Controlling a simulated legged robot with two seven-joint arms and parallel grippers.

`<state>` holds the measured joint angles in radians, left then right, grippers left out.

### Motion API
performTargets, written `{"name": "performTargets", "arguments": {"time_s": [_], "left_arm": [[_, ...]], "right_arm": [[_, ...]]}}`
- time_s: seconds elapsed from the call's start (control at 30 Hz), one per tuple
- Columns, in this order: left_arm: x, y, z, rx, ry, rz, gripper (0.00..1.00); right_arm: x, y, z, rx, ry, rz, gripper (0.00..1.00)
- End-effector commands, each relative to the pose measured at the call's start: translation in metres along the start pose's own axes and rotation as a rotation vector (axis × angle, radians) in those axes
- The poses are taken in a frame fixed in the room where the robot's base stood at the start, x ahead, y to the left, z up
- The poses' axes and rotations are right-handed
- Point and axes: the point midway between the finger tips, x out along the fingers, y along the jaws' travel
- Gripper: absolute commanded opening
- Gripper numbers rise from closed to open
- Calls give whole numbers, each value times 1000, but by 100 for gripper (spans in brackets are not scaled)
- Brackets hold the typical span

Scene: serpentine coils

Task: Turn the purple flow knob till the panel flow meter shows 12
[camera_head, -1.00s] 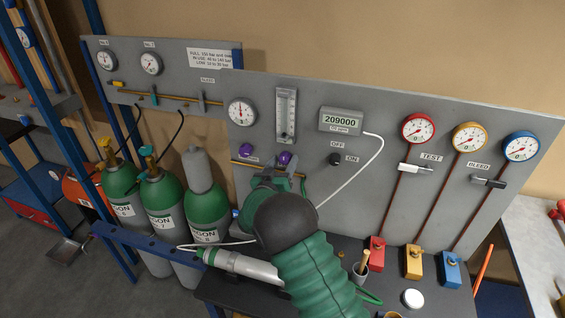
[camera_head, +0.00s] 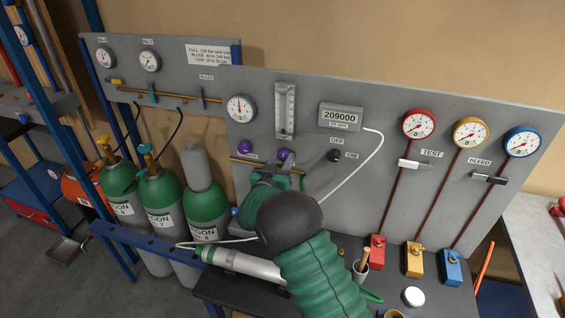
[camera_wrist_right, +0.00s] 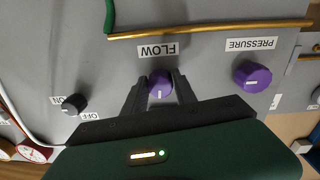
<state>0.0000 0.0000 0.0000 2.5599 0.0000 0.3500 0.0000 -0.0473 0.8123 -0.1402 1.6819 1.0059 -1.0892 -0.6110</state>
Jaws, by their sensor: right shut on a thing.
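The purple flow knob (camera_head: 285,155) sits on the grey panel below the flow meter (camera_head: 284,110), a clear upright tube whose scale is too small to read. In the right wrist view the flow knob (camera_wrist_right: 159,86) sits under the FLOW label, with a white pointer mark toward the bottom of the picture. My right gripper (camera_wrist_right: 160,90) is shut on this knob, one dark finger on each side. In the head view my green right arm hides much of the gripper (camera_head: 284,171). My left gripper is not in view.
The purple pressure knob (camera_head: 246,147) is left of the flow knob. A black ON/OFF switch (camera_head: 335,156) is to its right. A white cable (camera_head: 368,172) hangs from the display (camera_head: 341,117) reading 209000. Green cylinders (camera_head: 205,210) stand at left.

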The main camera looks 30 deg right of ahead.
Motion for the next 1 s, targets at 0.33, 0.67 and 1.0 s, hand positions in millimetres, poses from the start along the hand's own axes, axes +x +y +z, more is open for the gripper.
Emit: {"name": "performTargets", "arguments": {"time_s": [0.33, 0.67, 1.0], "left_arm": [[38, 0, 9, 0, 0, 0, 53], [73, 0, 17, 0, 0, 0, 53], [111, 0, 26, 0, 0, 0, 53]], "right_arm": [[0, -2, 5, 299, -11, -3, 0], [0, -2, 5, 612, -23, -6, 0], [0, -3, 5, 935, -36, -9, 0]]}}
